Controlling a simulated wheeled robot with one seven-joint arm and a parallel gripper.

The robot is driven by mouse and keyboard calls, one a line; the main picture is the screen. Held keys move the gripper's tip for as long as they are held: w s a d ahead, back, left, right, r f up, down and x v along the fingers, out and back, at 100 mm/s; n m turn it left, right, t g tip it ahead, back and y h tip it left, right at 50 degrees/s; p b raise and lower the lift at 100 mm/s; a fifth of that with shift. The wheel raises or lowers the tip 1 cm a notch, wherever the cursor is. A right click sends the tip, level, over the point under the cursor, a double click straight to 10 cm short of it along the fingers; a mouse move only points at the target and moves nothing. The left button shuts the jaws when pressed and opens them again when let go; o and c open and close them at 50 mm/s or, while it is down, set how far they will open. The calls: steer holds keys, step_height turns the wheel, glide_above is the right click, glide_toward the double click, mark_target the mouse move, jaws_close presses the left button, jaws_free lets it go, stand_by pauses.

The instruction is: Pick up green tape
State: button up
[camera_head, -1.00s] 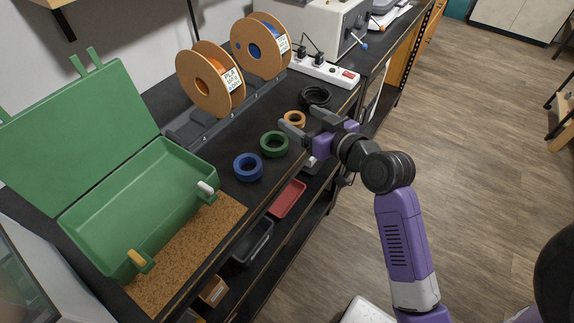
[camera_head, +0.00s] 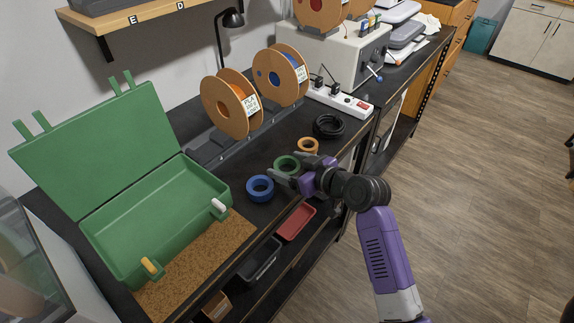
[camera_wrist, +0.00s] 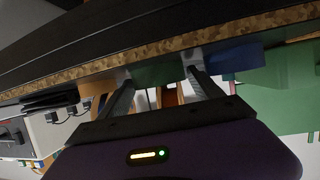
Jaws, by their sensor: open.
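The green tape (camera_head: 283,160) lies flat on the dark bench top, between the blue tape (camera_head: 260,195) and the orange tape (camera_head: 308,140). My gripper (camera_head: 294,168) is open at the bench's front edge, with its fingers reaching toward the green tape and partly covering it. In the wrist view the green tape (camera_wrist: 158,75) shows between the two spread fingertips of my gripper (camera_wrist: 160,84). The blue tape (camera_wrist: 237,58) shows there to the right, outside the fingers. I cannot tell whether a finger touches the green tape.
A black coil (camera_head: 328,119) lies beyond the orange tape. An open green case (camera_head: 103,255) stands at the left by a cork mat (camera_head: 190,275). Filament spools (camera_head: 232,130) and a power strip (camera_head: 340,101) stand behind. A red bin (camera_head: 296,222) sits on the lower shelf.

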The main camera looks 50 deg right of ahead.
steer(key=shift+w+f, duration=0.15)
steer(key=shift+w, duration=0.25)
steer(key=shift+c, duration=0.4)
steer(key=c, duration=1)
steer(key=shift+c, duration=0.2)
